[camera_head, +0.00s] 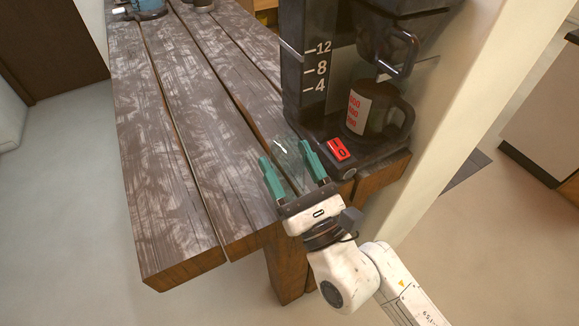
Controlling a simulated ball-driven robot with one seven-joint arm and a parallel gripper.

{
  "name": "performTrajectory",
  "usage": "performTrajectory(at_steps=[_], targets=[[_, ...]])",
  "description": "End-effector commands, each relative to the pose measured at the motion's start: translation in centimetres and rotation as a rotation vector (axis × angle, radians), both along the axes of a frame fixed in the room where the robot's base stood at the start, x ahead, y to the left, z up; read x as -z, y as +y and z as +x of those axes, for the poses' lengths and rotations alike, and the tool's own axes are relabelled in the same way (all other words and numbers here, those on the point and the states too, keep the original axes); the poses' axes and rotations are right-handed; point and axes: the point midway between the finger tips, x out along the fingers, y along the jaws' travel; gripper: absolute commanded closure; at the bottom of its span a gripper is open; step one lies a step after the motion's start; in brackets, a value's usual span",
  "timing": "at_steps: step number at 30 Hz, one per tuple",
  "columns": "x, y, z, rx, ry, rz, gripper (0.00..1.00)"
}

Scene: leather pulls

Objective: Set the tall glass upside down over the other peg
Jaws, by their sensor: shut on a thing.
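My gripper (286,153), with two teal fingers, is at the near right of the wooden table, just left of the coffee maker's base. It is shut on the tall glass (289,161), which is clear and shows only faintly between the fingers. I cannot tell which way up the glass is, or whether it touches the table. No peg can be made out; one may be hidden by the gripper or the glass.
A black coffee maker (309,95) with a dark mug (385,115) and a red switch (338,149) stands close to the right of my gripper. The plank table (165,160) is clear to the left. A blue object (151,8) is at its far end.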

Motion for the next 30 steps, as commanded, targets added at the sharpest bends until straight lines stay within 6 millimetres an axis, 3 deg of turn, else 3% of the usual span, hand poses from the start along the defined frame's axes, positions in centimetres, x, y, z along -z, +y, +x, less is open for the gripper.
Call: performTrajectory(at_steps=[4, 14, 15, 23, 30], targets=[[1.2, -0.1, 0.0, 0.003, -0.001, 0.001, 0.77], [1.6, -0.1, 0.0, 0.002, -0.001, 0.002, 0.77], [1.7, -0.1, 0.0, 0.001, -0.001, 0.001, 0.32], [1.6, -0.1, 0.0, 0.001, -0.001, 0.001, 0.07], [1.5, -0.1, 0.0, 0.002, 0.000, 0.001, 0.07]])
